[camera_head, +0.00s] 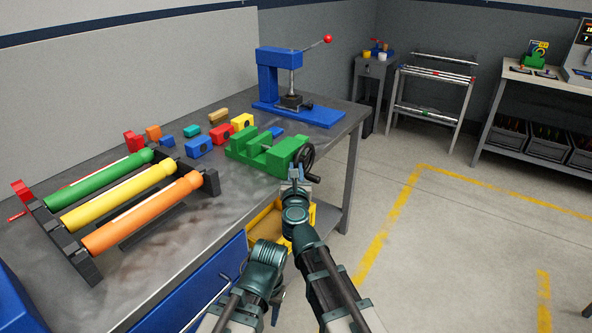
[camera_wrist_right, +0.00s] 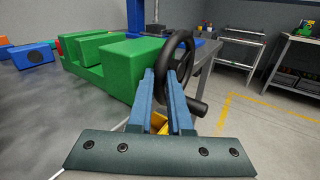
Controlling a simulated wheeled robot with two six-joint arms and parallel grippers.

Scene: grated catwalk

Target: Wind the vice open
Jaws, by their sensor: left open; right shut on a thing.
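The green vice (camera_head: 268,152) sits on the grey workbench near its right edge, with a gap between its jaws. It also shows in the right wrist view (camera_wrist_right: 133,65). Its black handwheel (camera_head: 306,157) faces the bench's edge; in the right wrist view the wheel (camera_wrist_right: 187,47) has a handle (camera_wrist_right: 197,107) at lower right. My right gripper (camera_head: 299,182) is shut on the wheel's lower rim, its blue fingers on either side. My left gripper (camera_head: 277,309) is low in front of the bench, away from the vice, and mostly hidden by its own arm.
A blue press (camera_head: 280,75) with a red-knobbed lever stands behind the vice. Several coloured blocks (camera_head: 198,147) lie left of it. A rack (camera_head: 82,270) holds green, yellow and orange rollers. The floor (camera_head: 450,240) right of the bench is clear.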

